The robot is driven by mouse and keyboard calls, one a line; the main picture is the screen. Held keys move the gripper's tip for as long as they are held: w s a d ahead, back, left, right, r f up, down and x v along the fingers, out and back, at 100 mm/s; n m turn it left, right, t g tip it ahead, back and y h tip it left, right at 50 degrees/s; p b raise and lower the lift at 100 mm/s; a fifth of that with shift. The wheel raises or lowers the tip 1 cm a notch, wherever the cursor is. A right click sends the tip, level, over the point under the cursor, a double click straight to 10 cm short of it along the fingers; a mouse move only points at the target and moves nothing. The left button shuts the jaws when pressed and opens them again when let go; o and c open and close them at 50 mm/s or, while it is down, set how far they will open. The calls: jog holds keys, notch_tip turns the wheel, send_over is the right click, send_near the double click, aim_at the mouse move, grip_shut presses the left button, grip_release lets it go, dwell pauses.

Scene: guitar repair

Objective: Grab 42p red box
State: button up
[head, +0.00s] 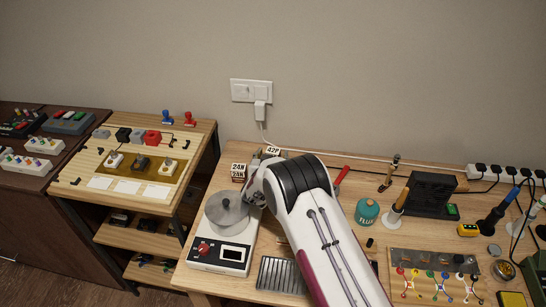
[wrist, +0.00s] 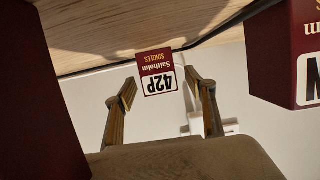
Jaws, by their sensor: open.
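The 42P box shows in the head view as a small white label (head: 272,150) at the back of the wooden bench, just behind my arm's wrist. In the wrist view the 42P box (wrist: 157,72) is dark red with a white label, printed "Saitholm Singles", and appears upside down. My gripper (wrist: 163,88) is open and empty. The box appears in the gap between the two fingertips, with space on both sides and no visible contact. How far beyond the tips it lies is hard to tell. The fingers are mostly hidden in the head view.
Similar boxes labelled 24 (head: 238,170) stand left of the 42P box. In the wrist view, dark red boxes flank my gripper at left (wrist: 38,90) and right (wrist: 285,55). A white scale with a round metal pan (head: 226,212) stands in front. A cable runs behind.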

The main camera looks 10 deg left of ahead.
jog(key=shift+w+f, duration=0.2)
jog(key=shift+w, duration=0.45)
jog(key=c, duration=1.3)
